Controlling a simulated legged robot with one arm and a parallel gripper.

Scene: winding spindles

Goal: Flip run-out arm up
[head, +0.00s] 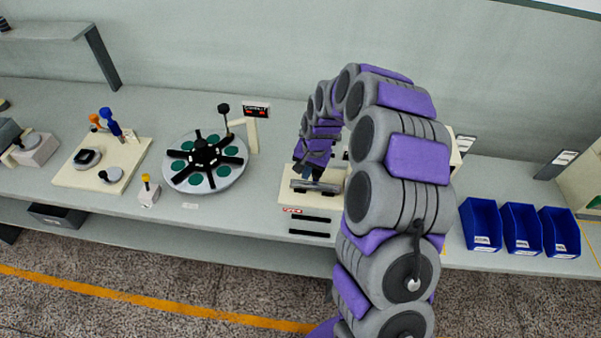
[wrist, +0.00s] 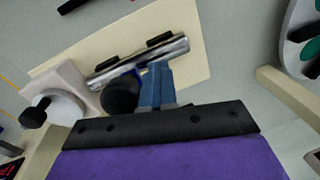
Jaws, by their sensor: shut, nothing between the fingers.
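A cream base plate (head: 291,195) stands on the bench under my gripper, and it also fills the middle of the wrist view (wrist: 195,75). A silver bar (wrist: 138,62) with dark blocks along its edge lies across it. A black ball knob (wrist: 120,97) sits just left of my blue fingers (wrist: 155,84); I cannot tell whether they touch it. The knob may belong to the run-out arm, but its lever is hidden. My gripper (head: 308,172) is shut and empty, close over the bar. My arm hides the plate's right side in the head view.
A round turntable with green pads (head: 205,161) stands to the left, beside a red display (head: 257,110). A pale disc with a black knob (wrist: 62,108) is left of the bar. Several blue bins (head: 481,225) stand at the right. Open floor lies in front.

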